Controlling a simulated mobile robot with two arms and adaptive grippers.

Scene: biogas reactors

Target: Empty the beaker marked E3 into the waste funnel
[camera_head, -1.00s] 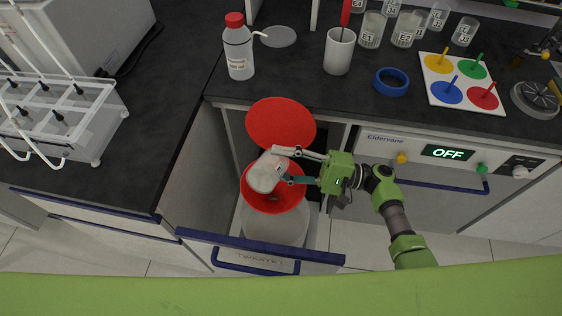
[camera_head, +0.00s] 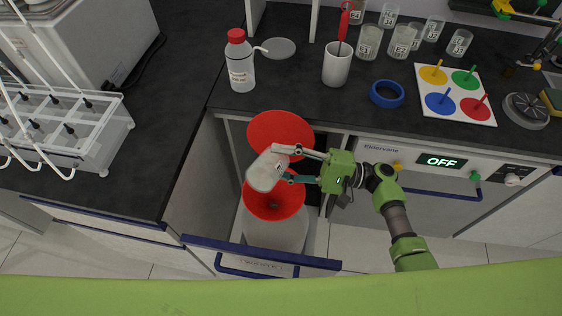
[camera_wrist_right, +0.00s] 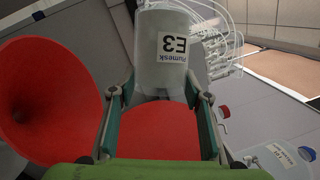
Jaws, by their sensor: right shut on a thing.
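The beaker marked E3 (camera_head: 266,172) is a cloudy, pale vessel held tilted over the back left part of the red waste funnel (camera_head: 275,204). My right gripper (camera_head: 292,165) is shut on the beaker from the right. In the right wrist view the beaker (camera_wrist_right: 163,62) sits between the fingers, its E3 label upside down in the picture; the red funnel (camera_wrist_right: 45,100) lies to the left. I cannot tell whether anything is left inside or flowing out. The funnel sits on a pale container (camera_head: 275,233) in the open drawer. My left gripper is not in view.
A round red lid (camera_head: 280,130) stands just behind the beaker. The open drawer's blue-edged front (camera_head: 262,252) is nearest me. On the dark bench stand a wash bottle (camera_head: 240,62), a white cup (camera_head: 337,65), a blue tape ring (camera_head: 387,93) and several labelled beakers (camera_head: 402,40).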

